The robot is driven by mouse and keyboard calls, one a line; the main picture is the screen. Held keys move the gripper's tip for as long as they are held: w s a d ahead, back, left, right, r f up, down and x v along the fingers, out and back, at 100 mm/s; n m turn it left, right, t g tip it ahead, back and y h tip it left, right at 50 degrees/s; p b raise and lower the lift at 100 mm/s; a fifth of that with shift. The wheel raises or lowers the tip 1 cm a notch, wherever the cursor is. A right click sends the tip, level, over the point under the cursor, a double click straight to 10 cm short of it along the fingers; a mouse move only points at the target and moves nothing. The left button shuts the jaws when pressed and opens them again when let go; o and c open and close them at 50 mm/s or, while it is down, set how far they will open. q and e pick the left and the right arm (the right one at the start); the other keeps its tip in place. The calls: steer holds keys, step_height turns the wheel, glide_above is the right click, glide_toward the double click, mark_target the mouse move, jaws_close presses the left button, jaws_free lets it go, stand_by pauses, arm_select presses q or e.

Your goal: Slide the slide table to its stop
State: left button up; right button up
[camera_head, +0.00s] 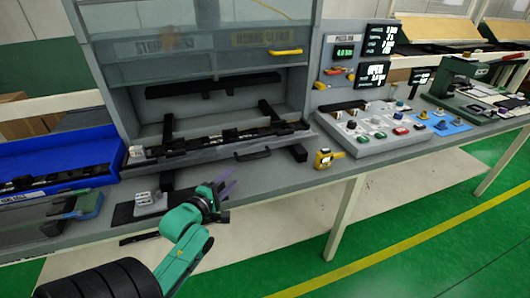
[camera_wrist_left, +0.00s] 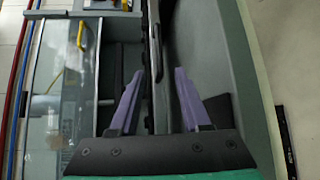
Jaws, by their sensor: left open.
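The slide table (camera_head: 215,153) is a long grey plate with a dark strip part on it, sitting in the open lower front of the grey press cabinet. A black bar handle (camera_head: 252,155) is on its front edge. My left gripper (camera_head: 226,184), with purple fingers, is open and empty in front of the slide table, left of and below the handle. In the left wrist view the two fingers (camera_wrist_left: 158,98) stand apart, with a narrow dark edge running between them in the picture. Whether they touch it cannot be told. My right gripper is out of view.
A blue bin (camera_head: 60,160) with dark parts stands at the left. A yellow device (camera_head: 324,158) sits on the bench right of the slide table, near a button panel (camera_head: 375,130). The glass guard (camera_head: 200,50) is above the slide table.

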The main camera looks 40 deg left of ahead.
mark_target(253, 159)
arm_select(q)
steer(key=x, duration=0.3)
steer(key=shift+f, duration=0.1)
steer(key=shift+w+a+r+p, duration=0.1)
steer(key=shift+w+r+p, duration=0.1)
steer(key=shift+w, duration=0.35)
steer(key=shift+w+a+r+p, duration=0.1)
steer(key=shift+w+r, duration=0.05)
steer(key=shift+w, duration=0.4)
steer(key=x, duration=0.5)
steer(key=shift+f, duration=0.15)
steer(key=x, duration=0.4)
steer(key=shift+w+f, duration=0.1)
steer(key=shift+f, duration=0.2)
steer(key=shift+r, duration=0.1)
jaws_close()
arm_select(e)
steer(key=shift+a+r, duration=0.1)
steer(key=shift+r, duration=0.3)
